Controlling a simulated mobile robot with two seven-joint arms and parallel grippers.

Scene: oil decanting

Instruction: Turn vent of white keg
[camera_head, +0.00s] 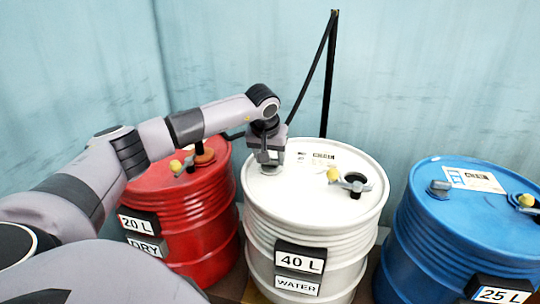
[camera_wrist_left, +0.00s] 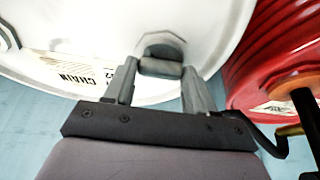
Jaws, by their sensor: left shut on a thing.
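The white keg (camera_head: 312,218) stands in the middle of the head view, with labels reading 40 L and WATER. Its top also fills much of the left wrist view (camera_wrist_left: 210,25). My left gripper (camera_head: 268,158) points down at the rear left of the keg's lid. In the left wrist view the fingers (camera_wrist_left: 160,88) are on both sides of the grey vent (camera_wrist_left: 160,67), shut on it. In the head view the gripper hides the vent. A tap with a yellow part (camera_head: 334,174) sits on the right of the lid. My right gripper is not in view.
A red keg (camera_head: 205,215) marked 20 L and DRY stands close on the left, partly behind my left arm. A blue keg (camera_head: 440,240) marked 25 L stands on the right. A black post (camera_head: 329,80) rises behind the white keg, before the blue wall.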

